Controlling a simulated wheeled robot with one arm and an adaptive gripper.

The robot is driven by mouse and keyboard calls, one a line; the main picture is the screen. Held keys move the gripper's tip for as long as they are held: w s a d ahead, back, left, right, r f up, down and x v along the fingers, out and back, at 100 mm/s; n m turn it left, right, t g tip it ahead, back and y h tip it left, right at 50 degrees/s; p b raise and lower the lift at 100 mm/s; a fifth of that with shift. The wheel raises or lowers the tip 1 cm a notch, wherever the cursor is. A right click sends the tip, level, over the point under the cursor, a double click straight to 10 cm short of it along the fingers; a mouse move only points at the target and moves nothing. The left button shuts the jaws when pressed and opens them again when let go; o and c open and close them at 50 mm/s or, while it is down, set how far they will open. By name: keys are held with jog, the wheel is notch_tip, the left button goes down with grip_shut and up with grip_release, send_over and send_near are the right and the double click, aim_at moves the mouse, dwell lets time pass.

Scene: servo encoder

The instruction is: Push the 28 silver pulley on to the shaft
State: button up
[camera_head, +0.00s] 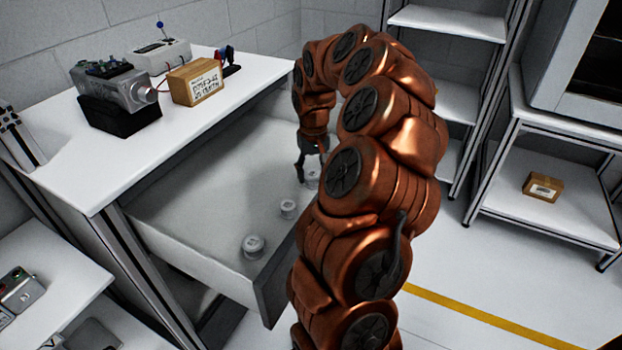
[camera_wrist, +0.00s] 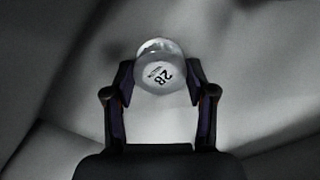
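The silver pulley marked 28 (camera_wrist: 160,74) sits between the two fingertips of my gripper (camera_wrist: 160,80) in the wrist view, its label facing the camera. The fingers flank it closely on both sides; whether both press on it I cannot tell. In the head view my gripper (camera_head: 311,160) reaches down into the open drawer, and the pulley (camera_head: 313,178) shows by its fingers, partly hidden by my arm. A grey motor unit (camera_head: 118,85) stands on a black block on the tabletop, its round end facing right. The shaft is too small to make out clearly.
Two more silver pulleys, a small one (camera_head: 288,208) and a larger one (camera_head: 253,246), stand in the white drawer (camera_head: 190,205). A cardboard box (camera_head: 195,82) and a white device (camera_head: 160,57) stand near the motor.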

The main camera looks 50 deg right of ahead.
aim_at(312, 174)
jog(key=c, duration=0.7)
jog(key=shift+r+p, duration=1.2)
jog(key=shift+r, duration=2.3)
jog(key=shift+w, duration=0.1)
